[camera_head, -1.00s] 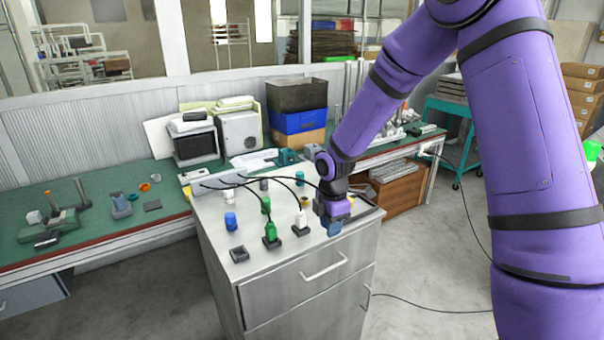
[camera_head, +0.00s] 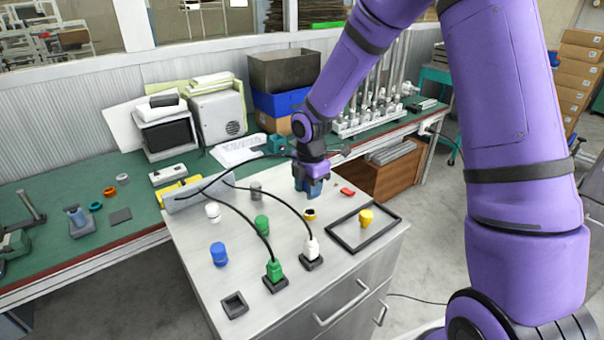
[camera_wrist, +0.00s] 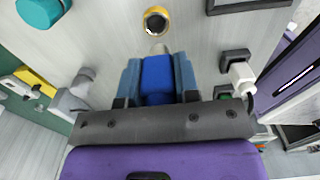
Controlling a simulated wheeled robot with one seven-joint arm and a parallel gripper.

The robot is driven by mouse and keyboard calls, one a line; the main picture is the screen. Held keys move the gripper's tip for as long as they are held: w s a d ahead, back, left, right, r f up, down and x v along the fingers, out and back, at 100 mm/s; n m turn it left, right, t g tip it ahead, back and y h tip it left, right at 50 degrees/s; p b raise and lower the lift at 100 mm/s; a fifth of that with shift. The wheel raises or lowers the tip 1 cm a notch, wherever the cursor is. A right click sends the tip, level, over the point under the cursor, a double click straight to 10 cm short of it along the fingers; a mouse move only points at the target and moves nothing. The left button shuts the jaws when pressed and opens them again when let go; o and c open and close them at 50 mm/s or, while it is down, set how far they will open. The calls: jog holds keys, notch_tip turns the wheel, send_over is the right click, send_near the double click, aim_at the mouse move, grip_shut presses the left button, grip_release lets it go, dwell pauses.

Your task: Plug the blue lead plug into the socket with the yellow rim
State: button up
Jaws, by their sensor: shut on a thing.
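My gripper (camera_head: 311,188) is shut on the blue lead plug, whose blue body (camera_wrist: 157,76) shows between the fingers in the wrist view (camera_wrist: 157,82). Its pale metal tip points toward the socket with the yellow rim (camera_wrist: 156,22). The plug appears apart from the socket, with a small gap in the wrist view. In the head view the fingers mostly hide the plug. There the yellow-rimmed socket (camera_head: 310,214), with a dark hole, lies on the cabinet top just in front of the gripper.
A white plug (camera_head: 312,246) and a green plug (camera_head: 273,270) stand in dark holders. Another holder (camera_head: 235,305) is empty. Blue (camera_head: 219,254), green (camera_head: 262,225) and white (camera_head: 213,212) cylinders stand left. A black frame (camera_head: 345,243) surrounds a yellow cylinder (camera_head: 366,217). Dark leads arch over the top.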

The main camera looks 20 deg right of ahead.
jog(key=shift+w+f, duration=0.25)
jog(key=shift+f, duration=2.65)
jog(key=shift+f, duration=0.4)
jog(key=o, duration=0.6)
jog(key=shift+o, duration=0.2)
jog(key=shift+r, duration=5.5)
